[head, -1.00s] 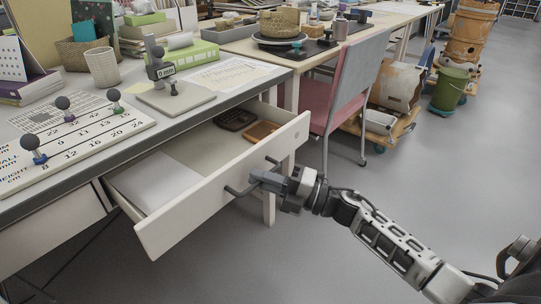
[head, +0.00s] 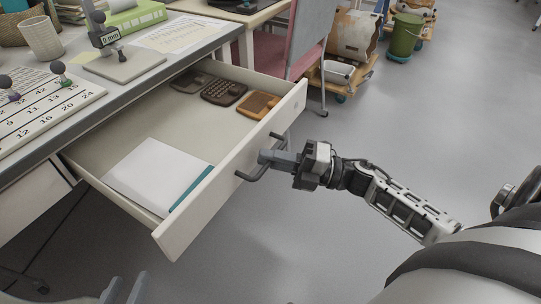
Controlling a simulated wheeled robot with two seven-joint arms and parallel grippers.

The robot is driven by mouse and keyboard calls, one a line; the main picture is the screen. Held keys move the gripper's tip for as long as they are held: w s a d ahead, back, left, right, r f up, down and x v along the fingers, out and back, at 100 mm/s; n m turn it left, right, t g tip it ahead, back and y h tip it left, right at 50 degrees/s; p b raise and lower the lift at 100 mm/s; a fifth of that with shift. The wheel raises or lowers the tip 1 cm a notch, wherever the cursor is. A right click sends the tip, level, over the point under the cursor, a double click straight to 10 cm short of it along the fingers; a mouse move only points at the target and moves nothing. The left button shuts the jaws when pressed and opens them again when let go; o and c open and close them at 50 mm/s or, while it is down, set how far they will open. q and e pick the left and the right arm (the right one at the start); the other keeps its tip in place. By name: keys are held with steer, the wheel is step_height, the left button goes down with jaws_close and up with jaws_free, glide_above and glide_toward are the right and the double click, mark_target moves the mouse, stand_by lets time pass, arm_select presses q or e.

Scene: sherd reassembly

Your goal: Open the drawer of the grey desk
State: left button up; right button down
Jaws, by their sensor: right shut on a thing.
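The drawer (head: 226,181) of the grey desk (head: 120,89) is pulled well out, with its inside in plain view. It holds a white paper or folder with a teal edge (head: 152,176) and several small dark and orange items, among them an orange one (head: 259,105). A dark bar handle (head: 252,176) is on the drawer front. My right gripper (head: 269,158) is shut on the handle, its arm reaching in from the right. My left gripper (head: 124,291) shows only in part at the bottom edge, with two grey finger shapes apart and nothing seen between them.
On the desktop stand a gauge on a flat base (head: 124,64), a white cup (head: 41,39) and a board with pegs and numbers (head: 40,110). A pink and grey chair (head: 310,40) stands behind the drawer. The floor at right is clear.

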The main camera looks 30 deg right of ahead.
steer(key=c, duration=1.5)
jaws_free()
arm_select(q)
steer(key=shift+s+f, duration=0.1)
steer(key=shift+a+f+p, duration=0.1)
steer(key=shift+f+p, duration=0.2)
steer(key=shift+p, duration=0.05)
arm_select(e)
steer(key=v, duration=1.6)
arm_select(q)
steer(key=shift+r, duration=0.1)
arm_select(e)
steer(key=shift+w, duration=0.1)
